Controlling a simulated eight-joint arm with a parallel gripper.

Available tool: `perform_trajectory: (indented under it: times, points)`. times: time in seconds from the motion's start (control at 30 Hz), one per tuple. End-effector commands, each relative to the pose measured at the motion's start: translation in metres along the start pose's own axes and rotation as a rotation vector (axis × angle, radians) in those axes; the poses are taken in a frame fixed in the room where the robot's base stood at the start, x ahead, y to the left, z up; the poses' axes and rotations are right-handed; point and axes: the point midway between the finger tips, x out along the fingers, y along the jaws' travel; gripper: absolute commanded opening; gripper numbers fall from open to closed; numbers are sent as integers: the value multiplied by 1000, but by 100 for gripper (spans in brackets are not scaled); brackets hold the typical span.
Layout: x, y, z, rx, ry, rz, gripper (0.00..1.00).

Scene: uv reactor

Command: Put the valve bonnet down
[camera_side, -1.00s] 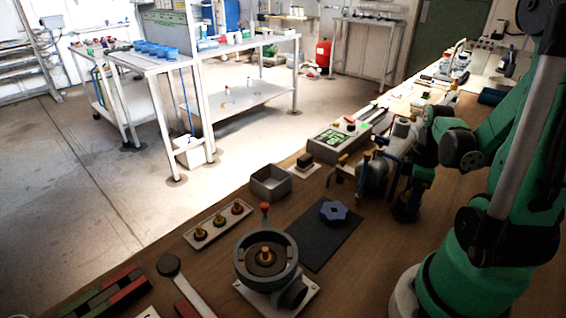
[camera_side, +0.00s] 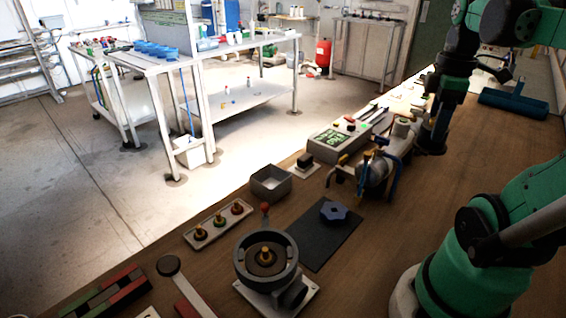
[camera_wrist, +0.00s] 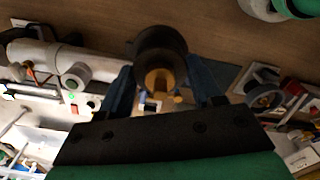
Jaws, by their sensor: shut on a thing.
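My gripper (camera_side: 433,128) is in the upper right of the side view, beyond the blue-handled apparatus. In the wrist view its two dark blue fingers (camera_wrist: 161,88) are shut on the valve bonnet (camera_wrist: 160,46), a dark round body with a brass-coloured stem. In the side view the bonnet is hard to make out against the dark gripper. A grey round valve body (camera_side: 240,262) with a brass-coloured centre stands on a pale plate at the front. A blue star-shaped handwheel (camera_side: 334,212) lies on a dark mat (camera_side: 312,250).
The blue-handled apparatus (camera_side: 374,172) and a control box (camera_side: 340,140) stand in the middle of the bench. The bench right of the mat is clear.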

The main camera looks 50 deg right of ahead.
Motion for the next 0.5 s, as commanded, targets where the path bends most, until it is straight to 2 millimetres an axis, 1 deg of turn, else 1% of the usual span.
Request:
perform_trajectory:
  times: [0.03,0.1,0.2,0.3,0.37,0.47,0.5]
  points:
    - [-8,0,0,0,0,0,0]
    - [-18,0,0,0,0,0,0]
    - [-28,0,0,0,0,0,0]
    - [-34,0,-2,13,0,0,0]
    - [-36,-1,-7,39,0,0,0]
    - [-38,-4,-21,123,0,0,0]
    - [-38,-7,-28,172,0,0,0]
